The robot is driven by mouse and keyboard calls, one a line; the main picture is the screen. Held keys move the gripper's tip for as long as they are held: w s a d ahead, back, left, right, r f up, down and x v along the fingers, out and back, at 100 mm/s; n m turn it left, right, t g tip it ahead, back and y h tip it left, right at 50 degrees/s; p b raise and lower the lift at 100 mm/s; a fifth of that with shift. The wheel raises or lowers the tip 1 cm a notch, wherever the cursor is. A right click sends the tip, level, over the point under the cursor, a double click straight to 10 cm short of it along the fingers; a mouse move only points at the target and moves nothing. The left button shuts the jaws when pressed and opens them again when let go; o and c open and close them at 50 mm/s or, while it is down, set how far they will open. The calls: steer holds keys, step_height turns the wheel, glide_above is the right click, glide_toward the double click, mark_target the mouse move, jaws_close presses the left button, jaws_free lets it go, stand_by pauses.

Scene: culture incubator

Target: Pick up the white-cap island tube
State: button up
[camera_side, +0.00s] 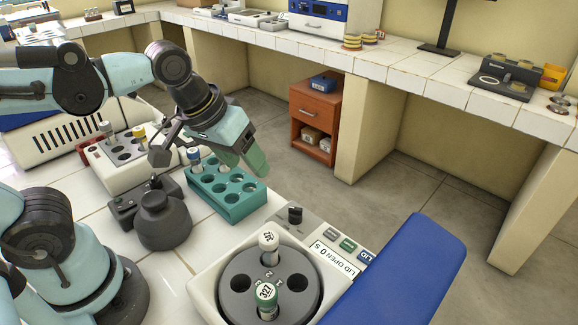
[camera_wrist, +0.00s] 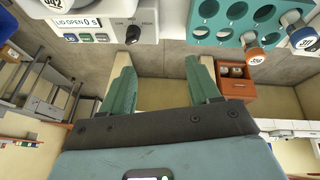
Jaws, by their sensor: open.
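My gripper (camera_side: 244,163) is open and empty, its green fingers hanging above and beside the right end of the teal rack (camera_side: 228,211). The wrist view shows my gripper (camera_wrist: 161,72) with its fingers apart and nothing between them. A white-cap tube (camera_side: 268,240) stands upright in the round rotor of the open centrifuge, well in front of my gripper. A green-cap tube (camera_side: 266,295) stands nearer in the same rotor. In the wrist view, numbered tubes (camera_wrist: 305,38) show at upper right.
The centrifuge's blue lid (camera_side: 405,275) stands open at the right. A white rack (camera_side: 120,170) with several tubes and a dark vortex-like device (camera_side: 163,218) are left of the teal rack. An orange cabinet (camera_side: 315,115) stands on the floor behind. Open floor lies right of the bench.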

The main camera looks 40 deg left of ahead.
steer(key=s+d+r+n+g, duration=0.2)
steer(key=d+r, duration=0.1)
steer(key=d, duration=0.3)
steer(key=s+d+r+n+g, duration=0.2)
steer(key=d+g, duration=0.1)
steer(key=d, duration=0.2)
steer(key=n, duration=0.1)
glide_above(268, 238)
steer(key=shift+y, duration=0.4)
steer(key=f, duration=0.6)
steer(key=shift+w+d, duration=0.25)
steer(key=shift+w, duration=0.1)
steer(key=shift+s+a+f, duration=0.1)
steer(key=shift+s+f, duration=0.1)
steer(key=shift+f, duration=1.25)
steer(key=shift+s+a+f, duration=0.1)
steer(key=shift+s+f, duration=0.05)
steer(key=shift+f, duration=1.25)
steer(key=shift+c, duration=0.4)
steer(key=c, duration=1)
steer(key=shift+r, duration=0.1)
